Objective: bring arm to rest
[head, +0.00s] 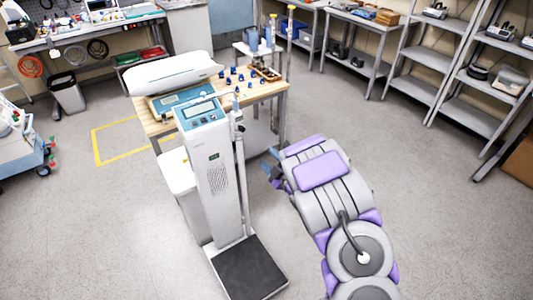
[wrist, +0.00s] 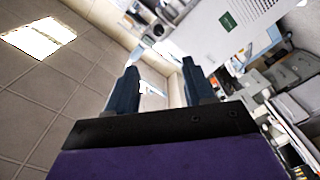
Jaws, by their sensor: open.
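My arm, grey and purple, reaches up from the lower right of the head view. My gripper (head: 270,168) is at its far end, just right of the scale's column, with bluish fingertips partly hidden by the arm. In the wrist view my gripper (wrist: 160,88) shows two dark fingers spread apart with nothing between them. It is open and empty. The wrist view is tilted, with ceiling tiles on the left and the room on the right.
A white column scale (head: 212,165) with a black platform (head: 248,268) stands left of my gripper. Behind it is a wooden-topped table (head: 262,92) with small blue parts. Metal shelves (head: 440,85) line the right. The floor (head: 430,210) right of my arm is clear.

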